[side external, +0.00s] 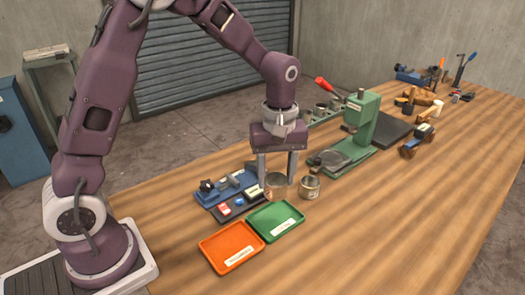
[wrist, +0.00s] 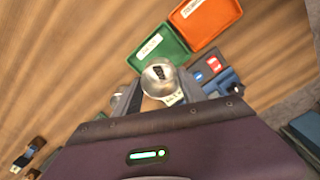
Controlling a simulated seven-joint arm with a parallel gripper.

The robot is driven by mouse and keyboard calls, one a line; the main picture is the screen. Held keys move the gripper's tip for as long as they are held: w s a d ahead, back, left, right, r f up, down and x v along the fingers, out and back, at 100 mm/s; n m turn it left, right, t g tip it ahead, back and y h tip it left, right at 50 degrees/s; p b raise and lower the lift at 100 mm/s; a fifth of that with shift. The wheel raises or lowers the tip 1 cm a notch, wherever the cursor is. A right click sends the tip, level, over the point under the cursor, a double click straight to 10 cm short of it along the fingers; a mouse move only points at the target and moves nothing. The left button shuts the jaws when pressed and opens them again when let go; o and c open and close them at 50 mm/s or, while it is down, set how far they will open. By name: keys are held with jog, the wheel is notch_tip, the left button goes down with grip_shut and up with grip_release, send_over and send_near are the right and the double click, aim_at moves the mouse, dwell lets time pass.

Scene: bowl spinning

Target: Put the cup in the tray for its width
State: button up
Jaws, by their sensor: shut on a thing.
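My gripper (side external: 277,182) points down at the near end of the table, its two fingers on either side of a metal cup (side external: 277,188). It is shut on this cup, which has a label on its side and shows its open mouth in the wrist view (wrist: 158,74). I cannot tell whether the cup touches the table. A green tray (side external: 266,231) lies just in front of the cup, and an orange tray (side external: 226,256) lies left of the green one. Both trays are empty and carry white labels too small to read. A second metal cup (side external: 309,187) stands on the table right of my gripper.
A blue measuring device (side external: 226,187) and a dark pad with red and blue pieces (side external: 236,207) lie left of my gripper. A green press with a red lever (side external: 362,125) stands to the right. Tools lie farther along the table. The front of the table is clear.

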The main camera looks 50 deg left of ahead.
jog(key=shift+s+d+f, duration=0.2)
jog(key=shift+d+f, duration=0.05)
jog(key=shift+d, duration=0.1)
jog(key=shift+f, duration=3.35)
jog(key=shift+f, duration=0.25)
jog(key=o, duration=1.6)
jog(key=shift+c, duration=0.2)
